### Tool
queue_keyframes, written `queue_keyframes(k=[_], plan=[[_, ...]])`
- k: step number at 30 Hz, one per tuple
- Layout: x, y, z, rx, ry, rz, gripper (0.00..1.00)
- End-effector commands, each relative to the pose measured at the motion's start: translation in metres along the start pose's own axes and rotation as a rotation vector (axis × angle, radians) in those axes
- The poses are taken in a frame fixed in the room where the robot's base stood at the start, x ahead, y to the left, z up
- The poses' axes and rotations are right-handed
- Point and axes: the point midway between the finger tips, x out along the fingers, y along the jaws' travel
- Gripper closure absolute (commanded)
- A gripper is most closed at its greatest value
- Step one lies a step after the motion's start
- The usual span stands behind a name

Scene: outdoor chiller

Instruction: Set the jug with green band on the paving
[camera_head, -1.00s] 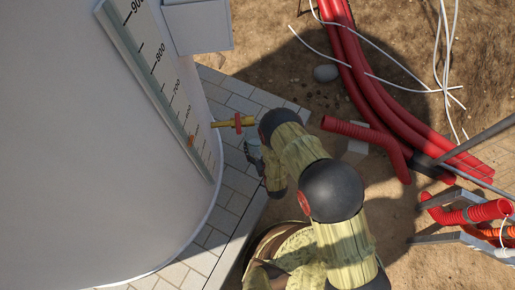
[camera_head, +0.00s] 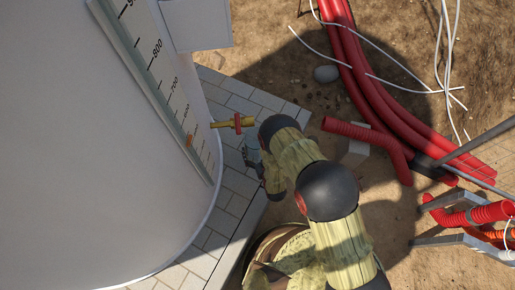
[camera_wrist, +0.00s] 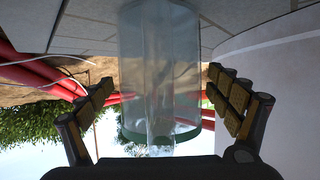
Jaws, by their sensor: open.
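The clear jug (camera_wrist: 160,75) stands between the two fingers of my gripper (camera_wrist: 162,100) in the wrist view, which looks upside down. Its green band (camera_wrist: 165,134) shows low in that picture. The fingers are spread, with a narrow gap on each side of the jug. The grey paving (camera_wrist: 85,22) fills the top of the wrist view behind the jug's end; I cannot tell for sure whether they touch. In the head view my gripper (camera_head: 252,152) is a small blue-grey shape over the paving (camera_head: 235,182), and the jug is not clearly distinguishable there.
A large white tank (camera_head: 90,150) with a numbered scale stands close on the left. A yellow tap with a red handle (camera_head: 236,122) juts out just beyond my gripper. Red pipes (camera_head: 365,80) and white cables lie at the right. A grey block (camera_head: 353,152) sits beside my arm.

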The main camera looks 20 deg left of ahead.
Motion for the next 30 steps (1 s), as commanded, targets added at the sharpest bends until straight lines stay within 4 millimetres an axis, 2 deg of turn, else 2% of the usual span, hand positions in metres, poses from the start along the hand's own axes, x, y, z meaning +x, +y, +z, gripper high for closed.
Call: queue_keyframes(k=[11, 14, 17, 24, 30], plan=[[0.0, 0.0, -0.002, 0.0, 0.001, 0.0, 0.06], [-0.008, 0.0, -0.003, 0.0, -0.002, 0.0, 0.06], [-0.023, 0.0, -0.004, 0.0, -0.002, 0.0, 0.06], [-0.074, 0.0, -0.005, -0.001, -0.002, 0.0, 0.06], [-0.106, 0.0, -0.004, 0.0, -0.001, -0.001, 0.06]])
